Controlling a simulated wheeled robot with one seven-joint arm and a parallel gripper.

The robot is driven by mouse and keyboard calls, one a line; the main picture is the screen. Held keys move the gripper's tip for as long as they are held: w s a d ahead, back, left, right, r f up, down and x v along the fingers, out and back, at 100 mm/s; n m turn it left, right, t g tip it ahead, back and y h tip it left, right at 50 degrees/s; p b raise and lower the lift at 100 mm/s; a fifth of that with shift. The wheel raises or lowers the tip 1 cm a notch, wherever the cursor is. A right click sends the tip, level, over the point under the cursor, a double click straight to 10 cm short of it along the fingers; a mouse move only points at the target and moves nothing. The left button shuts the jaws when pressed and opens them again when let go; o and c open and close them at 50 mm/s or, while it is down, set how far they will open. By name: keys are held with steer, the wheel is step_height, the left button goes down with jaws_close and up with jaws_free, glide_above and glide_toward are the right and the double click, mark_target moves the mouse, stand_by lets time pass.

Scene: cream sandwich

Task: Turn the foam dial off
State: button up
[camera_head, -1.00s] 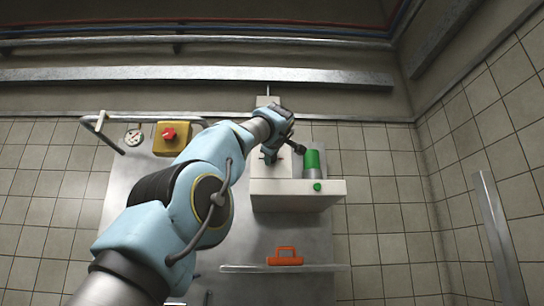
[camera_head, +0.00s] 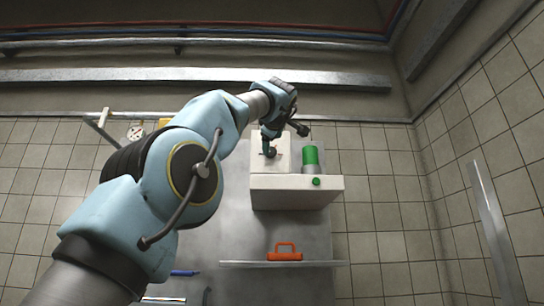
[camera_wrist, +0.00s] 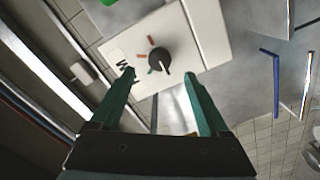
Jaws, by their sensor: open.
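The foam dial is a dark round knob (camera_wrist: 159,60) with a pale pointer line, on the white panel (camera_wrist: 205,30) of a machine. Red and orange marks sit around it in the wrist view. In the head view the dial (camera_head: 271,153) shows just below my gripper (camera_head: 266,140) on the white machine (camera_head: 258,185). In the wrist view my gripper (camera_wrist: 158,76) is open and empty, its two teal fingers spread with the dial seen between and beyond their tips. Neither finger appears to touch the dial.
A green-topped cylinder (camera_head: 311,157) stands on the machine's ledge right of the dial, with a green button (camera_head: 316,182) below. An orange-handled item (camera_head: 285,252) rests on a lower shelf (camera_head: 240,264). My arm partly hides a yellow box (camera_head: 165,122).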

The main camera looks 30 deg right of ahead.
steer(key=b+v, duration=0.1)
steer(key=v, duration=0.2)
steer(key=shift+s+a, duration=0.15)
steer(key=shift+s, duration=0.2)
